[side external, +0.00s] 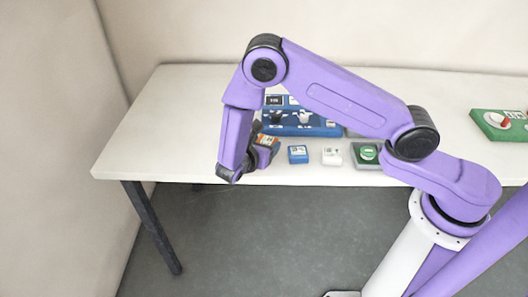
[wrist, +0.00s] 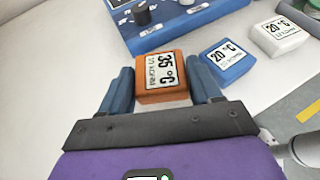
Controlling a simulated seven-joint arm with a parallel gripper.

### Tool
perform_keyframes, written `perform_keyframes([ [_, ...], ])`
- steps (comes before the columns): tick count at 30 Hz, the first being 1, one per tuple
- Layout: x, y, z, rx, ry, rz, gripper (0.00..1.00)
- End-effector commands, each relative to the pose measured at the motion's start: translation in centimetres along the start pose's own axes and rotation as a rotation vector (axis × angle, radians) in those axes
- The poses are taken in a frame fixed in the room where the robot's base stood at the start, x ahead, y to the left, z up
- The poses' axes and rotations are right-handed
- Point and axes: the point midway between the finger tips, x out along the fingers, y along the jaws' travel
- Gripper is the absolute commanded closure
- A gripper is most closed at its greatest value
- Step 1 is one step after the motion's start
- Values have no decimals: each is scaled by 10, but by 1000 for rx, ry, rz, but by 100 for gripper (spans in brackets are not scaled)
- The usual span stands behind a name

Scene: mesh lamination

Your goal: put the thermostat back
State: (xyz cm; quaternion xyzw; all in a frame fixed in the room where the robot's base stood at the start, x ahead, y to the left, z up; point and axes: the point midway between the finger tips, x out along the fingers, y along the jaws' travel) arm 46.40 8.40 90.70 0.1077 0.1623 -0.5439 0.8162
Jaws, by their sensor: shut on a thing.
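An orange block with a white label reading 35 °C, which I take as the thermostat (wrist: 161,80), sits between the two blue fingers of my gripper (wrist: 161,88) in the wrist view. The fingers are shut on its sides, and the label faces the camera, turned sideways. In the side external view the orange thermostat (side external: 267,141) shows at my gripper (side external: 262,155), near the table's front edge and left of a blue block. I cannot tell whether it touches the table.
A blue 20 °C block (side external: 298,155), a white block (side external: 332,156) and a grey-green unit (side external: 366,154) stand in a row to the right. A blue panel (side external: 318,129) with knobs stands behind. A green board (side external: 505,126) lies far right. The white table (side external: 165,135) is clear on the left.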

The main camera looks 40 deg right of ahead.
Motion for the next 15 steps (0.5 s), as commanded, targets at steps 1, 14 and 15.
perform_keyframes([
  [1, 3, -1, -7, -4, -2, -2, 75],
  [14, 10, -1, -26, 0, 0, 0, 75],
  [15, 10, -1, -26, 0, 0, 0, 75],
])
